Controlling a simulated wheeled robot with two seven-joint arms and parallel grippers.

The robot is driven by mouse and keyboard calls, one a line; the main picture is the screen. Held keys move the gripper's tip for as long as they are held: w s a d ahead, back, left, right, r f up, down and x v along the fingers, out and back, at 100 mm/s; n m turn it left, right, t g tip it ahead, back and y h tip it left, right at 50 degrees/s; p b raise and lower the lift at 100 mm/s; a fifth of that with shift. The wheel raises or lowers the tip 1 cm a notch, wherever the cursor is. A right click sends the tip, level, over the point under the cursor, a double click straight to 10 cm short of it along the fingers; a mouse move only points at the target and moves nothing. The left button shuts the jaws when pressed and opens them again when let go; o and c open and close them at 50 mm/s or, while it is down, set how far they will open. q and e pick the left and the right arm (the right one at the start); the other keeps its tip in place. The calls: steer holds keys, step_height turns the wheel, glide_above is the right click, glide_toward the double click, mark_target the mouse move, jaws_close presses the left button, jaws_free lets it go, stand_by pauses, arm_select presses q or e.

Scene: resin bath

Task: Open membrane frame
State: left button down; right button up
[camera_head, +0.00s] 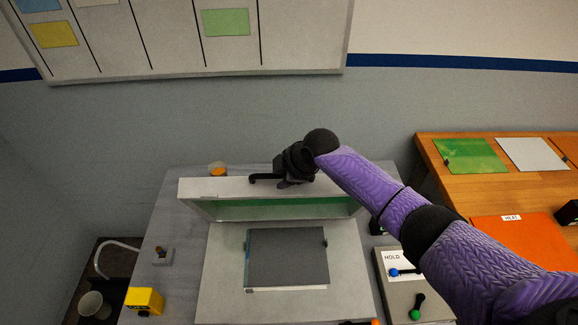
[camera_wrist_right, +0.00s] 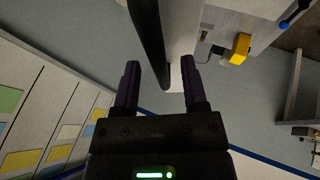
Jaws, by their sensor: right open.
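The membrane frame (camera_head: 270,185) is a pale frame with a green inner face. It stands raised, roughly upright, along the back of a pale bed (camera_head: 225,255). A dark grey sheet (camera_head: 287,257) lies on the bed in front of it. My right gripper (camera_head: 272,180) is at the frame's top edge. In the right wrist view my right gripper (camera_wrist_right: 160,64) has its fingers apart. A black bar (camera_wrist_right: 148,35) and the frame's pale edge (camera_wrist_right: 182,35) run between or close past them; contact cannot be told. My left gripper is not in view.
A yellow box (camera_head: 144,300) stands at the front left of the grey table. A control panel marked HOLD (camera_head: 398,265) is on the right, partly under my arm. A wooden table (camera_head: 480,185) with coloured sheets stands farther right. The wall (camera_head: 250,120) is close behind.

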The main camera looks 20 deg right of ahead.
steer(key=v, duration=0.8)
steer(key=shift+p, duration=0.4)
steer(key=shift+s+d+r, duration=0.1)
steer(key=shift+s, duration=0.05)
